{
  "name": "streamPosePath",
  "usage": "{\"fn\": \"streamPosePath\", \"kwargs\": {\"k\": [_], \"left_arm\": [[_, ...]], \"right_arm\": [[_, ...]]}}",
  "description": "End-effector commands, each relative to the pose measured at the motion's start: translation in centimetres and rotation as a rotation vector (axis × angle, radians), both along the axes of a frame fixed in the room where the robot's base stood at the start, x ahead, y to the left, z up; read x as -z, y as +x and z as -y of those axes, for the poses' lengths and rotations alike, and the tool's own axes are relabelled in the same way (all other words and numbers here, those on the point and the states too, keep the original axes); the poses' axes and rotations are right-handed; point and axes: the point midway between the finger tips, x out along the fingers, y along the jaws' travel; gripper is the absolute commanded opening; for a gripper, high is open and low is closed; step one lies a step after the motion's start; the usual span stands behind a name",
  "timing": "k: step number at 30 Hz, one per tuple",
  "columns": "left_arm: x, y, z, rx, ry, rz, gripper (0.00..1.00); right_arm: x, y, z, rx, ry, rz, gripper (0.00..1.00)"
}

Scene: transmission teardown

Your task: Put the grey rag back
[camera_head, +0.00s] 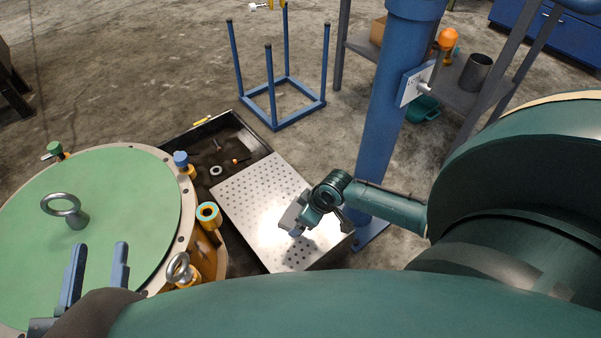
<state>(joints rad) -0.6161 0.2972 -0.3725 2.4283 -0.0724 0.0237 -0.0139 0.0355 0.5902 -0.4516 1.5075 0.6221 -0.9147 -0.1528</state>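I cannot make out a grey rag in this view. My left gripper (97,272) is at the lower left, in front of the large round housing with a green top (120,205). Its two blue-grey fingers stand apart with nothing visible between them. My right arm reaches in from the right. Its small end, which looks like my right gripper (296,224), is over the perforated metal plate (255,200). Its fingers are too small and hidden to tell whether they are open or what they hold.
A black tray (172,143) with small parts lies behind the plate. Eye bolts (65,210) rise from the housing. A blue column (385,110) stands behind my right arm. A blue frame stand (272,115) and a shelf (510,86) are farther back. The upper-left floor is mostly clear.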

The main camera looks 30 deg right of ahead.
Motion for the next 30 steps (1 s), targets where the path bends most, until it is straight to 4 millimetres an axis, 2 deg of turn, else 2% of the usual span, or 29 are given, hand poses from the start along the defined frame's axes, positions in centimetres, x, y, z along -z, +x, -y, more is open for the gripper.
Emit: {"fn": "streamPosePath", "kwargs": {"k": [1,5,15,21,30], "left_arm": [[0.4,0.0,0.1,0.006,-0.011,0.003,0.36],[0.2,0.2,0.2,0.021,-0.036,0.037,0.36],[-3.2,1.1,-0.1,0.036,-0.017,0.298,0.36],[-4.7,1.1,-0.2,0.039,-0.009,0.378,0.36],[-4.7,1.1,-0.2,0.039,-0.008,0.386,0.36]], "right_arm": [[1.2,-0.1,-0.1,0.000,0.002,-0.001,0.72],[3.8,-0.1,-0.1,0.000,0.002,-0.002,0.72],[8.6,0.0,-0.1,0.001,0.001,-0.001,0.72],[9.3,0.0,-0.1,0.000,0.001,0.000,0.72],[9.6,0.0,-0.1,0.000,0.001,0.000,0.72]]}}
